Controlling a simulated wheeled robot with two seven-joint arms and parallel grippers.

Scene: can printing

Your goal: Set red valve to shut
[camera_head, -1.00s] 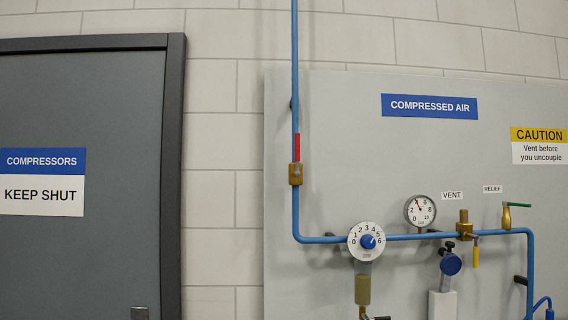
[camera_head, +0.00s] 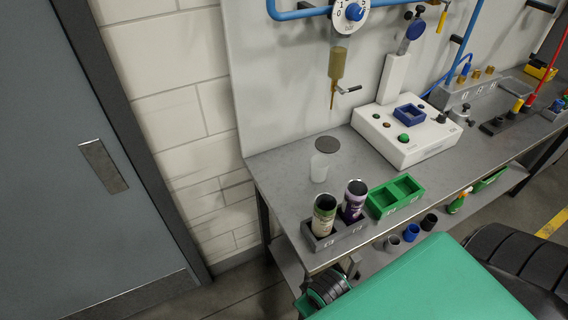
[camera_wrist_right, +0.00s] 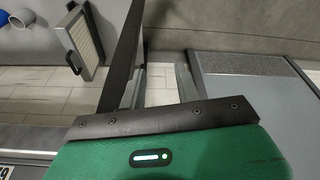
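The red valve is outside the current head view, which is tilted down to the bench. Only the lower part of the blue pipe (camera_head: 300,14) shows at the top. In the right wrist view my right gripper (camera_wrist_right: 160,75) is open, with a gap between its two fingers and nothing held. A green part of my own arm fills the lower right of the head view. My left gripper cannot be made out in either view.
A grey door (camera_head: 60,170) stands at left. Several cups sit on the lower shelf.

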